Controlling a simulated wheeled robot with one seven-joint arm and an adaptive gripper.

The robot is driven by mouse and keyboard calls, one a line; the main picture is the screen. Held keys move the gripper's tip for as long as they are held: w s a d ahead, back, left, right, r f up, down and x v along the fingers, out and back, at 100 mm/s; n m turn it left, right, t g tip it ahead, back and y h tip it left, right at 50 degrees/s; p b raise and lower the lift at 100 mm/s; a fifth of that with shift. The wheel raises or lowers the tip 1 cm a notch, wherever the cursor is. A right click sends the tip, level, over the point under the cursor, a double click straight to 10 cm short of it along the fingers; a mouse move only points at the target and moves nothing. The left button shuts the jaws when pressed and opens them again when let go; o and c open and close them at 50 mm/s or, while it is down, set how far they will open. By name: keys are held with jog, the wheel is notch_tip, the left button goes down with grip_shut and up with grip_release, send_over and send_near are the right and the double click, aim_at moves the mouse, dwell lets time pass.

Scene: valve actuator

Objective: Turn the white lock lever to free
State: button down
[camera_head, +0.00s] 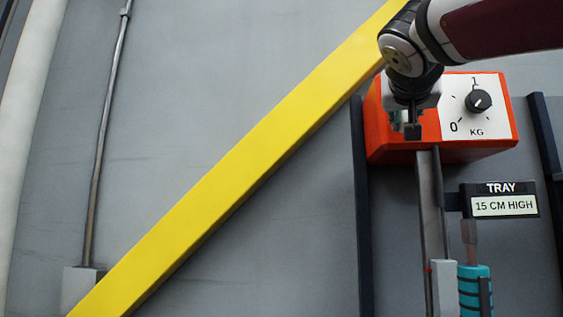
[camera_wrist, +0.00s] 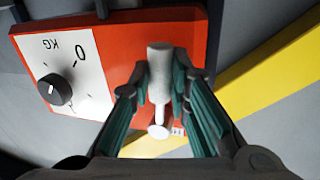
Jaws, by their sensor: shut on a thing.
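The white lock lever (camera_wrist: 159,80) shows in the wrist view between the two teal-lined fingers of my gripper (camera_wrist: 164,88). It stands in front of the orange box's face, with a round white end nearer the camera. The fingers are shut on the lever, one on each side. In the head view my gripper (camera_head: 408,128) hangs in front of the left part of the orange box (camera_head: 390,152), and it hides most of the lever there.
The box carries a white dial panel with a black knob (camera_head: 478,101), marked 0, 1 and KG. Below are a grey rail (camera_head: 430,200), a sign reading TRAY 15 CM HIGH (camera_head: 500,200) and a teal handle (camera_head: 474,290). A yellow diagonal beam (camera_head: 230,170) crosses the left.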

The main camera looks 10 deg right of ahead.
aim_at(382, 118)
jog(key=a+m, duration=0.1)
jog(key=m, duration=0.1)
jog(key=a+r+m+y, duration=0.1)
jog(key=m, duration=0.1)
jog(key=w+a+r+m+g+y, duration=0.1)
jog(key=a+m, duration=0.1)
jog(key=shift+m, duration=0.3)
jog(key=shift+w+a+r+m+y+p, duration=0.25)
jog(key=shift+a+r+m, duration=0.3)
jog(key=shift+m, duration=0.45)
jog(key=shift+d, duration=0.1)
jog(key=c, duration=1.5)
grip_release()
jog(key=shift+r, duration=0.1)
jog(key=v, duration=1.2)
